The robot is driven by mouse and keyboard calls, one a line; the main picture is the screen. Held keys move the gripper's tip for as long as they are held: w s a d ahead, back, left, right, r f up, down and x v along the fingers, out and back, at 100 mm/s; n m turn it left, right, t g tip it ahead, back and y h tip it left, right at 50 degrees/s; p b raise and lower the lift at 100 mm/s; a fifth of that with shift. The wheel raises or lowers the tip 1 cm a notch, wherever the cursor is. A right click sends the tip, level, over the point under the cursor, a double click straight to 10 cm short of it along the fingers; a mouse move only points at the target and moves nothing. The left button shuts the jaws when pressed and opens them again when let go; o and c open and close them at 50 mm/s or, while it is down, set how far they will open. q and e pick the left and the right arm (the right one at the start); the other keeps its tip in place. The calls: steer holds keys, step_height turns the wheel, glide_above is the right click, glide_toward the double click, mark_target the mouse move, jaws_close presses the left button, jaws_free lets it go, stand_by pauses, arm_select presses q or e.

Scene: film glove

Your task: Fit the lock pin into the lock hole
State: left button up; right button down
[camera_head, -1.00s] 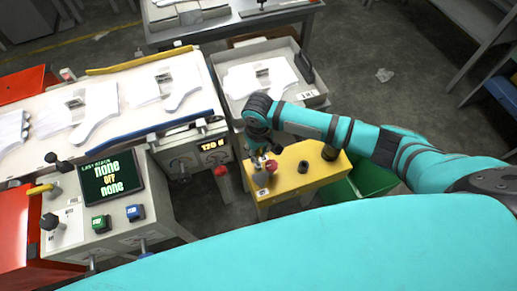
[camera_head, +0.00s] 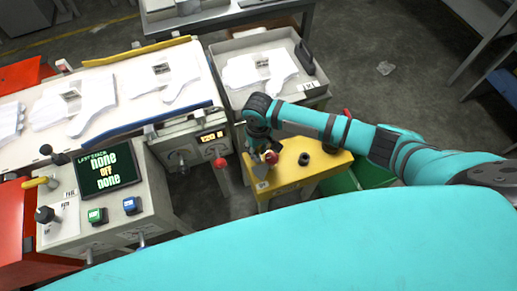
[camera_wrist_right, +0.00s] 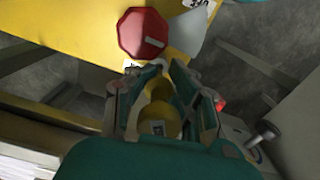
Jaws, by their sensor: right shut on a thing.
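My right gripper (camera_head: 262,150) is over the near left end of a yellow bench (camera_head: 290,187) in the head view. In the right wrist view my right gripper (camera_wrist_right: 165,75) is shut on a yellow, brass-like round piece, which I take to be the lock pin (camera_wrist_right: 162,112). A red octagonal knob with a pale slot (camera_wrist_right: 143,33) is on the yellow bench, just beyond the fingertips; it also shows in the head view (camera_head: 271,157). I cannot make out the lock hole in either view. My left gripper is out of view.
Two dark round fittings, one nearer (camera_head: 304,159) and one farther (camera_head: 329,147), are on the bench. A green bin (camera_head: 370,175) stands to its right. A red-topped post (camera_head: 220,163) and a control panel (camera_head: 108,170) are to the left. A grey glove tray (camera_head: 318,95) lies behind.

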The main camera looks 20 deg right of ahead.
mark_target(259, 155)
stand_by(0.3)
steer(key=shift+p, duration=0.5)
stand_by(0.4)
steer(key=shift+p, duration=0.45)
stand_by(0.5)
steer(key=shift+p, duration=0.4)
steer(key=shift+f+b, duration=0.7)
steer(key=shift+f, duration=0.75)
steer(key=c, duration=1.1)
jaws_free()
steer(key=shift+f, duration=0.1)
